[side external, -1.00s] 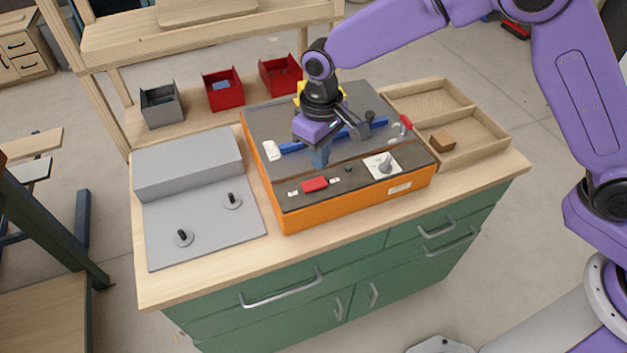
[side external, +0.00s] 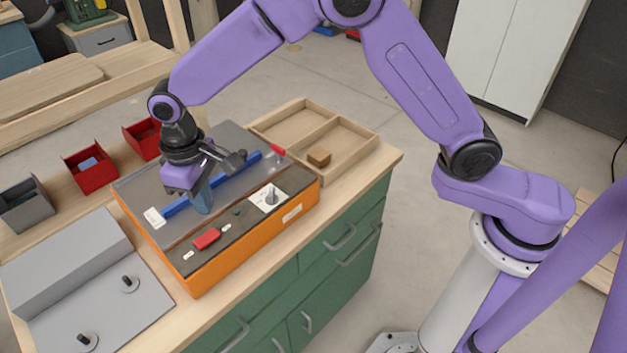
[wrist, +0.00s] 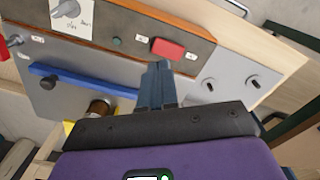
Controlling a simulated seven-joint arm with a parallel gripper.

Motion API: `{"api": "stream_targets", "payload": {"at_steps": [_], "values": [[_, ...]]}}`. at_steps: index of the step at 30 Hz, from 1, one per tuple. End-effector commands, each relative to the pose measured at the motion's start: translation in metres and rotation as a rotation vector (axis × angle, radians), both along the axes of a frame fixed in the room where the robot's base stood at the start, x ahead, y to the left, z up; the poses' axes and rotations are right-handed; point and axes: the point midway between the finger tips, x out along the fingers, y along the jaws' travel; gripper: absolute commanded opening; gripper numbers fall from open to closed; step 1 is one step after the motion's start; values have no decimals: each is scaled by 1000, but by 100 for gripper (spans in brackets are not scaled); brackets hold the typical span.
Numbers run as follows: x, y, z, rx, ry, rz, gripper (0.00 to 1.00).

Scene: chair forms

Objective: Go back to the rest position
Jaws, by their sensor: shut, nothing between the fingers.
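My gripper (side external: 203,203) hangs over the orange-sided machine box (side external: 240,240) on the workbench, with its fingers pointing down near the blue bar (side external: 212,184). The fingers are together and empty. In the wrist view my gripper (wrist: 158,68) is shut, its fingertips beside the red button block (wrist: 168,49), seen from above. I cannot tell whether the fingertips touch the panel. The white dial plate with its knob (side external: 270,196) and the red button (side external: 207,238) sit on the front panel. Part of the blue bar is hidden behind my gripper.
A two-part wooden tray (side external: 368,143) holding a brown block (side external: 319,157) stands at the right. A grey plate with two knobs (side external: 105,315) lies at the left. A grey bin (side external: 27,212) and red bins (side external: 90,170) stand behind. The air above the machine's right side is clear.

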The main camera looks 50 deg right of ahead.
Motion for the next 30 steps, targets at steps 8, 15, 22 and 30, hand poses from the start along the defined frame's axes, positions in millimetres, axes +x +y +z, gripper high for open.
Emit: {"api": "stream_targets", "payload": {"at_steps": [8,15,22,30], "values": [[-45,-44,36,6,-7,111,0],[-99,-98,60,11,-10,224,0],[-156,-156,74,15,-13,334,0],[-226,-228,78,21,-18,461,0]]}}
